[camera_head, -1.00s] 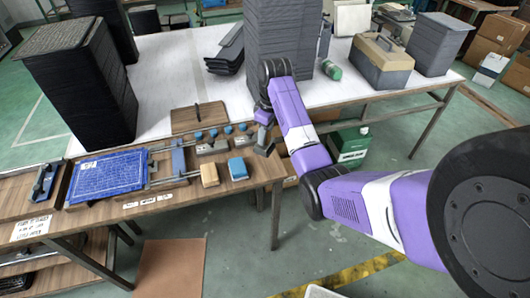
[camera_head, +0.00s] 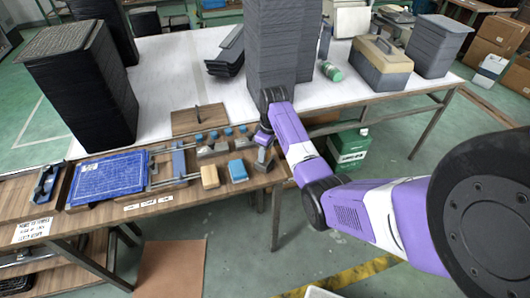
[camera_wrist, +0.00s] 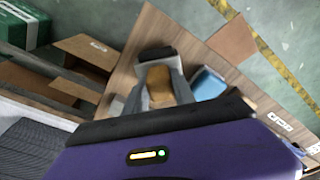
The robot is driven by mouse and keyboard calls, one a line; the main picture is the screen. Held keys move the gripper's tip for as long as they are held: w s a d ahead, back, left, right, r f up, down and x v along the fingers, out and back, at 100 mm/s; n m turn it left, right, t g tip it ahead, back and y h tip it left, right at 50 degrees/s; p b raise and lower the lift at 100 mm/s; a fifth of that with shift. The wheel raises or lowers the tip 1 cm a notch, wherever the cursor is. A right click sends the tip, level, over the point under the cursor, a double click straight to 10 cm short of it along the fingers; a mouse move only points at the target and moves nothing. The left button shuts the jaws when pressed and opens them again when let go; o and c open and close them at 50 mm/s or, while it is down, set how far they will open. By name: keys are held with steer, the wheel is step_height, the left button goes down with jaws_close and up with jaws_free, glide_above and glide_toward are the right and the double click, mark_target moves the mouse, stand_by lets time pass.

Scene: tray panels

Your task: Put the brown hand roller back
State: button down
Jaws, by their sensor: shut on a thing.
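In the wrist view, the brown hand roller (camera_wrist: 160,84) is between the two grey fingers of my gripper (camera_wrist: 157,98), which is shut on it. Its dark roller end (camera_wrist: 156,54) shows beyond the fingertips. In the head view my gripper (camera_head: 264,158) points down over the right end of the wooden bench (camera_head: 160,207), just right of a blue block (camera_head: 237,170). The brown part of the roller cannot be made out there. I cannot tell whether the roller touches the bench.
A tan block (camera_head: 209,176) lies left of the blue block, which also shows in the wrist view (camera_wrist: 208,83). Several small blue-topped pieces (camera_head: 213,135) stand behind. A blue panel (camera_head: 108,178) lies farther left. A tall dark stack (camera_head: 272,50) stands behind my gripper.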

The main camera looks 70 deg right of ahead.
steer(key=shift+f, duration=0.25)
